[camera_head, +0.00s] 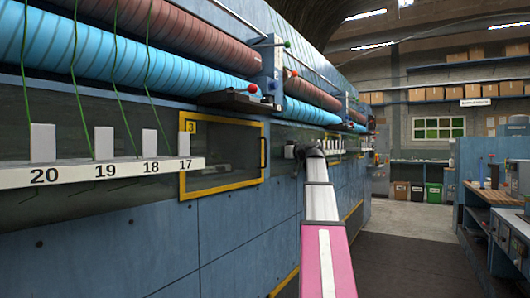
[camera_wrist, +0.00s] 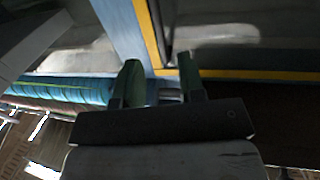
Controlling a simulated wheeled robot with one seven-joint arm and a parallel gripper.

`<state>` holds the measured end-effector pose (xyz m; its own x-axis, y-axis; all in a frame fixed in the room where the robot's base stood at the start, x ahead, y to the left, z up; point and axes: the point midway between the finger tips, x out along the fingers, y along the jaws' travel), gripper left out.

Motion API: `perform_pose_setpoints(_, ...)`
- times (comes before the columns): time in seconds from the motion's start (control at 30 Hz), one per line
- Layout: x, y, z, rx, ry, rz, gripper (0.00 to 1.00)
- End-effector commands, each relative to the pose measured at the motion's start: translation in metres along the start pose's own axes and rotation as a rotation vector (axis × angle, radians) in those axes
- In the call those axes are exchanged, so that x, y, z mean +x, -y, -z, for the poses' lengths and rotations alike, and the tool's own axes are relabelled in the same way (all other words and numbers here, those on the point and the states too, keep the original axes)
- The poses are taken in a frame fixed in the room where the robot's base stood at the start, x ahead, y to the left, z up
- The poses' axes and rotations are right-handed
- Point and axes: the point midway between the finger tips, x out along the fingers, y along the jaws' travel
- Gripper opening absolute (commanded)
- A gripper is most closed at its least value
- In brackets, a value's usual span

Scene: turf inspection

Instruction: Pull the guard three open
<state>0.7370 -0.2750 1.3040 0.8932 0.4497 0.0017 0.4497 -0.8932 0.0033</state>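Guard three (camera_head: 183,158) is a yellow-framed clear panel in the blue machine wall, with a yellow "3" label (camera_head: 190,127) at its upper left. It looks closed. Its dark upright handle (camera_head: 262,153) is on the right side of the frame. My gripper (camera_head: 296,151) is to the right of the handle in the head view, apart from it and small and dark there. In the wrist view my gripper (camera_wrist: 160,76) has its two green-tipped fingers apart with nothing between them. Beyond them is a yellow frame corner (camera_wrist: 158,70); I cannot tell which guard it belongs to.
A white rail (camera_head: 95,173) numbered 20 to 17, with white blocks and green threads, juts out left of the guard. Blue and red rollers (camera_head: 130,70) run above. A workbench (camera_head: 500,210) stands at right. The dark aisle floor (camera_head: 405,265) is clear.

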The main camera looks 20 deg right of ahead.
Motion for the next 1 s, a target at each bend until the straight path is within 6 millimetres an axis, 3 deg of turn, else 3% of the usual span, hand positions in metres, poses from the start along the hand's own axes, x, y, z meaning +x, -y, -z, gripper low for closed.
perform_pose_setpoints(0.2,0.043,-0.001,0.000,0.001,0.001,0.002,0.37)
perform_pose_setpoints(0.43,0.076,-0.001,0.000,0.002,0.002,0.001,0.37)
perform_pose_setpoints(0.63,0.089,0.000,-0.001,0.001,0.002,0.000,0.37)
perform_pose_setpoints(0.93,0.090,0.000,-0.001,0.001,0.002,-0.001,0.37)
perform_pose_setpoints(0.97,0.090,0.000,-0.001,0.001,0.002,0.000,0.30)
perform_pose_setpoints(1.0,0.090,0.000,-0.001,0.001,0.002,0.000,0.17)
